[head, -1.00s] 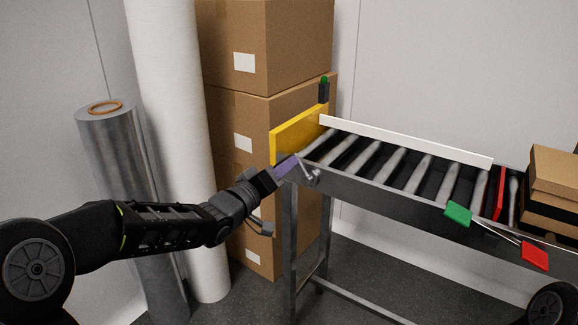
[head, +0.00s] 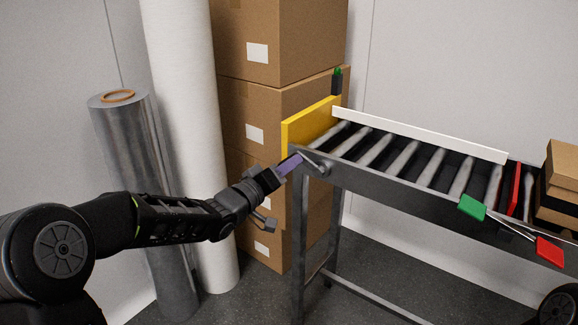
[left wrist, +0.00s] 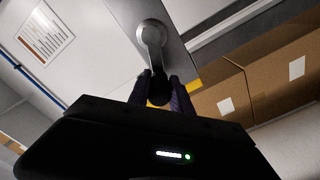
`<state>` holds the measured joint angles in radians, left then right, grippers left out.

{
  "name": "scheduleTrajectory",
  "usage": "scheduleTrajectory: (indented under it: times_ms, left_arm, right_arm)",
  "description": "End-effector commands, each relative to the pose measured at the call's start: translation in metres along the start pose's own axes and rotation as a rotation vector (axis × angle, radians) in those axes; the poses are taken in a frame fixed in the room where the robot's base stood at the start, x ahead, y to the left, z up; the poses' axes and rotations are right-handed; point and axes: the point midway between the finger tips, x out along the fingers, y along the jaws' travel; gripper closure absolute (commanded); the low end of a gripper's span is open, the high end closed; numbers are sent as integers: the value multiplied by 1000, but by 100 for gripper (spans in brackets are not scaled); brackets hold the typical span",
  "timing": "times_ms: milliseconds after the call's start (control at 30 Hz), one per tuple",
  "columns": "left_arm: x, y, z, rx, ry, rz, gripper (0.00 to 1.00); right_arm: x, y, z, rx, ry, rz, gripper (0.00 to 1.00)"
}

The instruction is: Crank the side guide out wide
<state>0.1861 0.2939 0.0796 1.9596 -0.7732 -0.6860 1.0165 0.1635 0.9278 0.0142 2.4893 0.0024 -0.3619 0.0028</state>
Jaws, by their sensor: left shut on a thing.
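The side guide (head: 420,135) is a long white bar along the far side of the roller conveyor. A grey metal crank (head: 323,167) sits on the conveyor's near side, by its left end. My left gripper (head: 290,164), with purple fingers, is at the crank's handle end. In the left wrist view, the crank (left wrist: 152,38) hangs its arm down to a dark handle between the fingers of my left gripper (left wrist: 160,92), which is shut on it. The fingers partly hide the handle. My right gripper is not in view.
A yellow plate (head: 310,125) closes the conveyor's left end. Green (head: 472,208) and red (head: 550,250) paddles stick out from its near side. Stacked cartons (head: 285,110) and wrapped rolls (head: 195,150) stand behind my left arm. Small boxes (head: 560,185) sit at right.

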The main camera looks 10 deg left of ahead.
Motion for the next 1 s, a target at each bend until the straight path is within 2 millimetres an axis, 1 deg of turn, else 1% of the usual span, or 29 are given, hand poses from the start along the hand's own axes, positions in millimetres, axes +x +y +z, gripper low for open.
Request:
scheduleTrajectory:
  times_ms: [33, 200, 567, 667, 867, 1000]
  left_arm:
    - [0, -6, 9, -1, -6, 2, 100]
    - [1, -20, 20, 0, -8, 3, 100]
    - [1, -20, 20, 1, -6, 6, 100]
    - [1, -23, 26, 0, -6, 7, 100]
    - [1, -33, 48, 0, -7, 9, 100]
    - [1, -33, 51, 1, -5, 10, 100]
  right_arm:
    - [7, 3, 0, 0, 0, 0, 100]
    - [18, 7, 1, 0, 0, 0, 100]
    - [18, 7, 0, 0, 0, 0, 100]
    - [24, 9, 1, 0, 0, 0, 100]
    - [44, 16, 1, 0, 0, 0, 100]
    - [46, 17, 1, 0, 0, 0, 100]
